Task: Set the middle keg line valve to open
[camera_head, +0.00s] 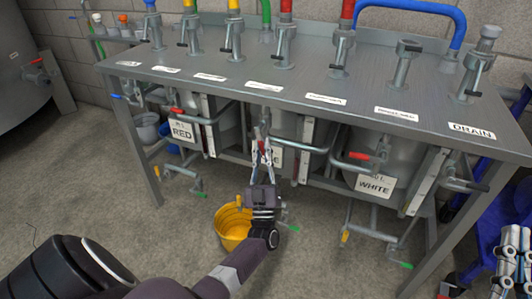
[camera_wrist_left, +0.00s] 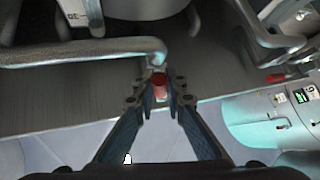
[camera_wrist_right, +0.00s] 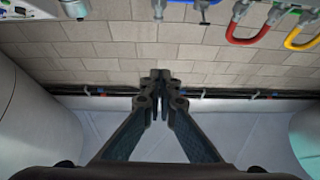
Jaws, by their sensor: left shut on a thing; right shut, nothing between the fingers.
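The middle keg (camera_head: 285,124) hangs under the steel table between the kegs marked RED and WHITE. Its label is mostly hidden behind my left gripper (camera_head: 264,140). That gripper reaches in from below and is shut on the red valve handle of the middle keg line. The red handle (camera_wrist_left: 159,80) shows between the fingertips in the left wrist view, just below the end of a grey pipe. The handle's exact angle is hard to tell. My right gripper (camera_wrist_right: 161,90) is shut and empty in the right wrist view, facing a brick wall.
Red handles sit at the left keg (camera_head: 177,111) and right keg (camera_head: 358,155). Colored taps line the table top (camera_head: 225,85). A yellow bucket (camera_head: 230,225) stands on the floor below my left gripper. A blue cart (camera_head: 485,250) is at the right.

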